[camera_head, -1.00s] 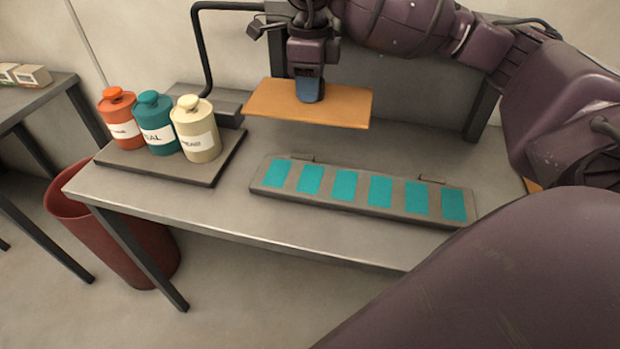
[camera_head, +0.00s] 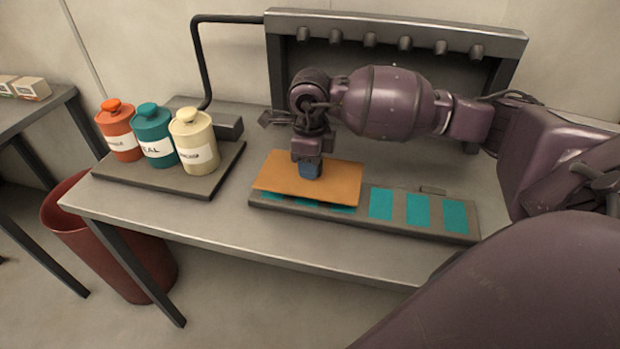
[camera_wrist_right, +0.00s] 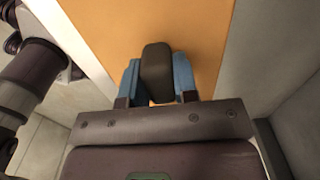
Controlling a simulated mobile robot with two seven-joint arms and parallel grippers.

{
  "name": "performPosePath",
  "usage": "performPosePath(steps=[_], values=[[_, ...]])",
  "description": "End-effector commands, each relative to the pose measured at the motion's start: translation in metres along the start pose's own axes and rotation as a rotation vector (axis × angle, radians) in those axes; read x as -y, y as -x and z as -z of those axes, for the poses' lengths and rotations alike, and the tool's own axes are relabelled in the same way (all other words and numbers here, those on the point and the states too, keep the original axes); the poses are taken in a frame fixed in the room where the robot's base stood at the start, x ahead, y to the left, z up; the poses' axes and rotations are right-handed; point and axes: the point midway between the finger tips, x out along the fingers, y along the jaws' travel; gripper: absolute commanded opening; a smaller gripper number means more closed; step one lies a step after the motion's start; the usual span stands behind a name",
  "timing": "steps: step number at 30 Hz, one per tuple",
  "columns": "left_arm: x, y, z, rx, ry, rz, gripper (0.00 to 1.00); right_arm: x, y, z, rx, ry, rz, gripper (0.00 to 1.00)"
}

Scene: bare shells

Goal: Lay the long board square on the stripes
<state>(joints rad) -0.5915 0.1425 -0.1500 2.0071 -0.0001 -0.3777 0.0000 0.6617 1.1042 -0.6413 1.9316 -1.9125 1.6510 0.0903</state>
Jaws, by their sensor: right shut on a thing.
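The orange-brown board (camera_head: 335,182) is held flat over the left half of a grey strip (camera_head: 468,237) with teal stripes (camera_head: 417,211). Three stripes on the right show fully; only front slivers of those at the left show below the board's front edge. The board's front edge looks about parallel to the strip. Whether it touches the strip, I cannot tell. My right gripper (camera_head: 310,172) is shut on a dark knob on top of the board; in the right wrist view the blue fingers (camera_wrist_right: 157,80) flank this knob (camera_wrist_right: 157,68). My left gripper is not in view.
Orange, teal and cream bottles (camera_head: 196,155) stand on a dark tray (camera_head: 209,186) at the left of the table. A grey rack with pegs (camera_head: 400,32) stands at the back. A red bin (camera_head: 115,250) is below the table's left end. The table front is clear.

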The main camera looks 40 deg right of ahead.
Motion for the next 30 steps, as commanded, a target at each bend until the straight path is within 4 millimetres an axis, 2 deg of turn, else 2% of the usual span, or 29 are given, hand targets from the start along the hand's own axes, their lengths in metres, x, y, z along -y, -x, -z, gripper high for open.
performPosePath(steps=[12, 23, 24, 29, 30], values=[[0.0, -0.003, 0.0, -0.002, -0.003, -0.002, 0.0, 0.0, -0.043, 0.0, -0.001, -0.001, -0.001, 0.0], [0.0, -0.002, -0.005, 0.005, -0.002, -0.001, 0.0, 0.0, -0.046, 0.0, 0.0, 0.0, 0.0, 0.0], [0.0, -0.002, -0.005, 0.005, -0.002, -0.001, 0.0, 0.0, -0.046, 0.0, -0.001, 0.0, -0.001, 0.29], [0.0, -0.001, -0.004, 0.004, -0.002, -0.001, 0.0, 0.0, -0.045, 0.0, 0.0, 0.0, 0.0, 0.53], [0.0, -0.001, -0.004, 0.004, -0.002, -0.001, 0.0, 0.0, -0.045, 0.0, 0.0, 0.0, 0.0, 0.53]])
